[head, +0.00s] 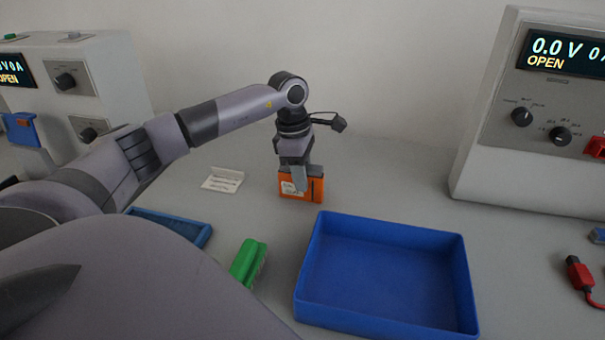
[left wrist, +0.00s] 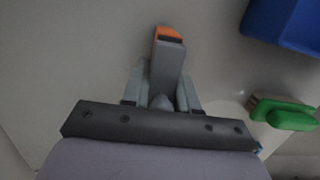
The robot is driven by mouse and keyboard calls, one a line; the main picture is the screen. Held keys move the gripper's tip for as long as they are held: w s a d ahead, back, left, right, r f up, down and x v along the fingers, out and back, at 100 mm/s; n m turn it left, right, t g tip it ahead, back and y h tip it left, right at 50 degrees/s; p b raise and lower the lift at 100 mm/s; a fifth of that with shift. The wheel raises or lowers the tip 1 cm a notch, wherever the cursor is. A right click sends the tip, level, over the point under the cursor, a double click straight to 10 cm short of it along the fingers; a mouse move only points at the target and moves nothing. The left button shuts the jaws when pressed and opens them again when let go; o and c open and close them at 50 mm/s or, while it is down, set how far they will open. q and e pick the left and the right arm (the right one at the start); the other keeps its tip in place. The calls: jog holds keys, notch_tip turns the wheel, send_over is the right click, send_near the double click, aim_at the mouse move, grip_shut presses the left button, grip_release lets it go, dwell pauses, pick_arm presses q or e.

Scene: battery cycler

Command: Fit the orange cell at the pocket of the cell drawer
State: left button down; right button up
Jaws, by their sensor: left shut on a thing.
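The orange cell (head: 313,191) is a box-shaped block with a pale label and a dark stripe, in the middle of the head view. My left gripper (head: 299,177) points down and is shut on it. In the head view the cell is upright at the bench surface; I cannot tell whether it touches. In the left wrist view only a small orange part of the cell (left wrist: 167,33) shows beyond the fingers (left wrist: 166,68). I cannot make out the cell drawer or its pocket for certain. My right gripper is not in view.
A blue tray (head: 463,285) stands front right of the cell. A green brush (head: 248,262) and a smaller blue tray (head: 180,222) lie nearer. A white card (head: 223,179) lies left. Instruments stand at left (head: 110,65) and right (head: 500,130). A red plug (head: 579,272) lies far right.

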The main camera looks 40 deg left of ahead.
pick_arm(q)
jog(key=c, duration=0.9)
grip_release()
jog(key=shift+o, duration=0.2)
jog(key=shift+r, duration=0.1)
jog(key=r, duration=0.4)
jog(key=a+r, duration=0.1)
jog(key=r, duration=0.3)
jog(key=s+r, duration=0.1)
jog(key=r, duration=0.3)
jog(key=shift+a+b, duration=0.3)
jog(key=shift+f, duration=0.1)
